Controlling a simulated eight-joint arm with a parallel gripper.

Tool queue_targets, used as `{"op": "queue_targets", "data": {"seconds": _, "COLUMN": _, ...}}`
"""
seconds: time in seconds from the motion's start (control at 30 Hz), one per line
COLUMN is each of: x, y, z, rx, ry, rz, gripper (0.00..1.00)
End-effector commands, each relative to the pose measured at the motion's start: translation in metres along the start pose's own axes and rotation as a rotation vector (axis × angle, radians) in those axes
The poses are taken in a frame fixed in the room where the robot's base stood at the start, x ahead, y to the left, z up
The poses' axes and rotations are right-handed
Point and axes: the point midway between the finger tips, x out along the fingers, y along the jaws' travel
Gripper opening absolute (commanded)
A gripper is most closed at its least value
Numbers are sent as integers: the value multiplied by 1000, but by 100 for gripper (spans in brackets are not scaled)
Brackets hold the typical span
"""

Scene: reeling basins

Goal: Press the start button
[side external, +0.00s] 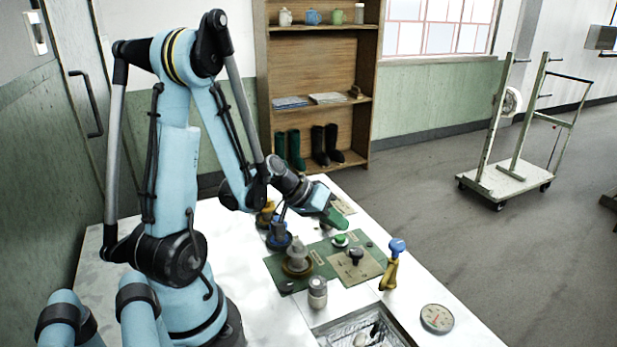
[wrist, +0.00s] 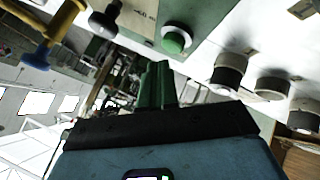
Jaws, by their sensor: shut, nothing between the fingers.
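In the wrist view the green button (wrist: 174,41) shows at the top, right of centre. My gripper (side external: 336,220) has green fingers and hangs just above and behind the button in the side view. The gripper (wrist: 158,70) shows its fingers together and empty in the wrist view, pointing towards the panel. A gap appears between fingertips and button, though its exact size is hard to tell.
A black knob (side external: 356,254) and a blue-topped yellow lever (side external: 397,246) stand near the button. A grey fitting (side external: 298,256), a lidded jar (side external: 318,291), a round gauge (side external: 437,318) and a sunken basin (side external: 345,325) are close by. Dark-topped cylinders (wrist: 230,70) show in the wrist view.

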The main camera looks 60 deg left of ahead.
Motion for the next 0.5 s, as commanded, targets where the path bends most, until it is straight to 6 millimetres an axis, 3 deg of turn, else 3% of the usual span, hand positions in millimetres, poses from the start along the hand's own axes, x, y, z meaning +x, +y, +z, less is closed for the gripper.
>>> {"op": "queue_targets", "data": {"seconds": 0.5, "x": 5, "y": -4, "z": 4, "rx": 0, "ry": 0, "rz": 0, "gripper": 0}}
